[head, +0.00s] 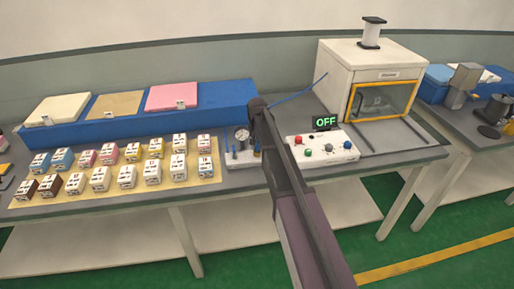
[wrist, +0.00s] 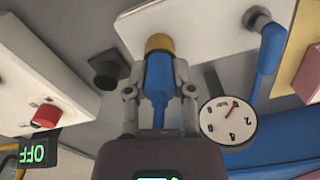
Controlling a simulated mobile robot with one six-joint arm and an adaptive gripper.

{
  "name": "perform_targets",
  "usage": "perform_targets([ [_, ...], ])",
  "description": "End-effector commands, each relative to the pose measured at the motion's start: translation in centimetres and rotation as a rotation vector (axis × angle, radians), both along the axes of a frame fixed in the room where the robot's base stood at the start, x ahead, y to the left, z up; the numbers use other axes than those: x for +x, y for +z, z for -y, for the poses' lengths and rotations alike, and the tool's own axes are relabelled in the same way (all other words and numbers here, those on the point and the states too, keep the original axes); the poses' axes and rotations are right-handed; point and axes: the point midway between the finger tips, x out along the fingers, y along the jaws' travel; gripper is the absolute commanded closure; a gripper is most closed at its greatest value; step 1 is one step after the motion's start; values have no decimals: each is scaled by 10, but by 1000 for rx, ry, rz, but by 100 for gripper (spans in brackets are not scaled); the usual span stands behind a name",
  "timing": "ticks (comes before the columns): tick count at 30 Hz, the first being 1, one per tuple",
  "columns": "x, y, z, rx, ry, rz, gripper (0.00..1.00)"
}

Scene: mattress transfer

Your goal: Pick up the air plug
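The air plug (wrist: 158,82) is a blue, rounded fitting in the wrist view, with a brass-yellow collar (wrist: 158,42) at its far end against a white panel (wrist: 205,28). My gripper (wrist: 159,68) has one grey finger on each side of the plug, close against its sides, and looks shut on it. The plug appears to be still in line with the collar at the panel; the exact joint is hard to see. In the head view my arm hides most of the gripper and plug, beside the white pneumatic unit (head: 238,160).
A pressure gauge (wrist: 228,121) and a bent blue hose fitting (wrist: 270,50) are close beside the gripper. A control box (head: 322,156) with coloured buttons and an OFF display (head: 325,122) stands to the right. Several small cartons (head: 154,172) stand on the left; a white oven-like chamber (head: 350,70) stands behind.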

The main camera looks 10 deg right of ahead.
Motion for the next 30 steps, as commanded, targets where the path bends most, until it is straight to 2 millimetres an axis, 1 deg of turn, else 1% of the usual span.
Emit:
perform_targets([
  [11,0,0,0,0,0,0,100],
  [17,0,5,0,0,0,0,100],
  [23,0,17,1,0,-1,0,100],
  [30,0,38,1,0,-1,0,100],
])
